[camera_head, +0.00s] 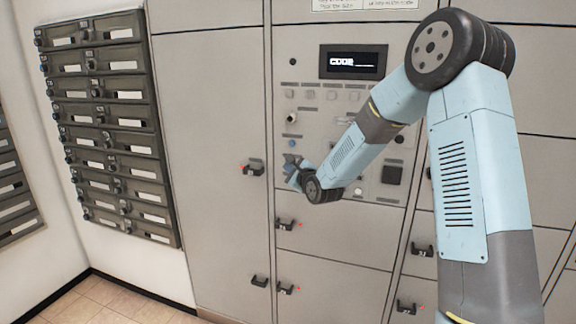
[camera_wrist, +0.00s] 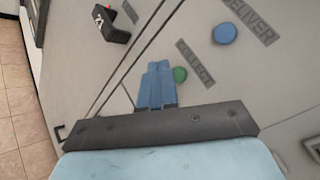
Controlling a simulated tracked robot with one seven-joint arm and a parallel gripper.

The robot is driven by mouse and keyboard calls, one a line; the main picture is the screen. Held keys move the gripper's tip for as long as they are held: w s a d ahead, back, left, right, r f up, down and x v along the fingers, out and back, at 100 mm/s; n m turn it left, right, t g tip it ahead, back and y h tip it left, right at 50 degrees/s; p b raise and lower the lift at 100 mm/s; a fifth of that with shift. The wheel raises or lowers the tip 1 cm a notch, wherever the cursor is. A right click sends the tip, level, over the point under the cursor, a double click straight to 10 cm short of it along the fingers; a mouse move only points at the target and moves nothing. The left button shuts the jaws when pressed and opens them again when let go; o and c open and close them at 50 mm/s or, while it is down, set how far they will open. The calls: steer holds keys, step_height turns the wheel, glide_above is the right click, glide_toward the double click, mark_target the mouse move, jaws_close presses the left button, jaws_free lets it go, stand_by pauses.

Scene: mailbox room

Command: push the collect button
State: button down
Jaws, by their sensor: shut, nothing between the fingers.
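The collect button is a round green button (camera_wrist: 179,74) beside a dark label reading COLLECT (camera_wrist: 195,62) in the wrist view. My gripper (camera_wrist: 158,66) has its two blue fingers together with nothing between them. Its tips appear just left of the green button in that view; I cannot tell how far they stand from the panel. In the head view my gripper (camera_head: 291,168) is at the left part of the control panel, below a blue button (camera_head: 292,143). The green button does not show there.
A blue button (camera_wrist: 224,33) by the DELIVER label is up and right of the green one. The panel has a code screen (camera_head: 353,62) and a black square part (camera_head: 392,175). Locker handles (camera_head: 252,169) stick out nearby. Mailboxes (camera_head: 108,125) hang at left.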

steer(key=shift+s+a, duration=0.25)
steer(key=shift+s, duration=0.45)
steer(key=shift+s+a, duration=0.3)
steer(key=shift+s, duration=0.45)
steer(key=shift+s+a, duration=0.25)
steer(key=shift+s, duration=0.45)
